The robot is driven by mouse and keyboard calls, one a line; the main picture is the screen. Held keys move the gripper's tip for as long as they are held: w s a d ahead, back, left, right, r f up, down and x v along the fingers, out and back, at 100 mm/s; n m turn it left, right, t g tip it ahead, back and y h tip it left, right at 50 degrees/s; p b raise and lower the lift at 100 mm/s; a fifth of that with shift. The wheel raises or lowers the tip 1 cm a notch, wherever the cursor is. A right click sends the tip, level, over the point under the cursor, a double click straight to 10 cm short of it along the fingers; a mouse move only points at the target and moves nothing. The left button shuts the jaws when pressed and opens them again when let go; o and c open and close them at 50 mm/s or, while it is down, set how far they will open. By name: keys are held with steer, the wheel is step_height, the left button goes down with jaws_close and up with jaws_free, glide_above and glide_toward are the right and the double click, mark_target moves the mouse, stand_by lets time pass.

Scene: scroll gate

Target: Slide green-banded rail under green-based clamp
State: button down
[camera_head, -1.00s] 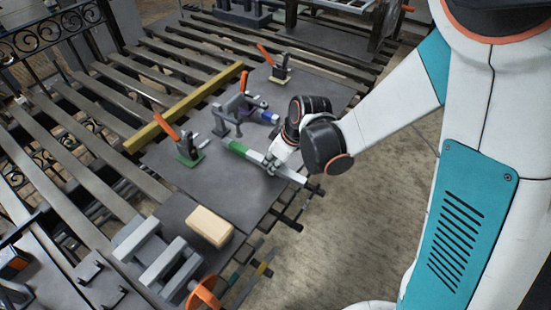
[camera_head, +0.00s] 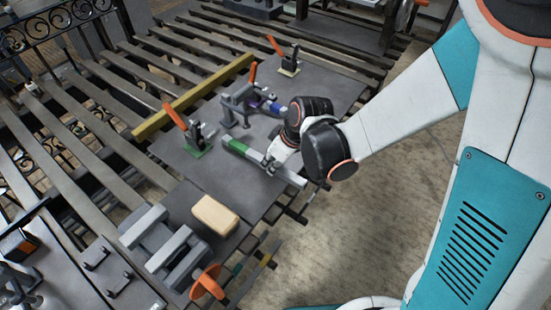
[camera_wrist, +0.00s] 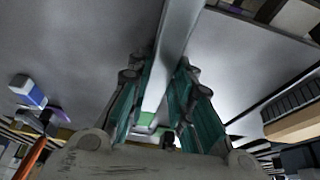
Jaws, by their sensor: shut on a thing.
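The green-banded rail (camera_head: 293,179) is a pale grey bar with a green band near its left end. It lies low over the dark plate, slanting from upper left to lower right. My gripper (camera_head: 271,163) is shut on the rail around its middle, and the rail runs between the fingers in the wrist view (camera_wrist: 172,60). The green-based clamp (camera_head: 195,145), with a raised orange handle, stands to the left of the rail's banded end. A gap shows between the rail's end and the clamp. Whether the rail touches the plate cannot be told.
A blue-banded rail (camera_head: 275,107) lies by a grey bracket (camera_head: 236,105) behind my gripper. A yellow-based clamp (camera_head: 288,66) stands farther back. A yellow bar (camera_head: 192,98) edges the plate (camera_head: 225,182). A tan block (camera_head: 214,215) and grey vise (camera_head: 160,240) are in front.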

steer(key=shift+s+a, duration=0.7)
steer(key=shift+s, duration=0.2)
steer(key=shift+s+a, duration=0.65)
steer(key=shift+s, duration=0.3)
steer(key=shift+s+a, duration=0.7)
steer(key=shift+s, duration=0.2)
steer(key=c, duration=1.3)
jaws_free()
steer(key=shift+c, duration=0.2)
steer(key=v, duration=0.8)
steer(key=shift+s+d, duration=0.1)
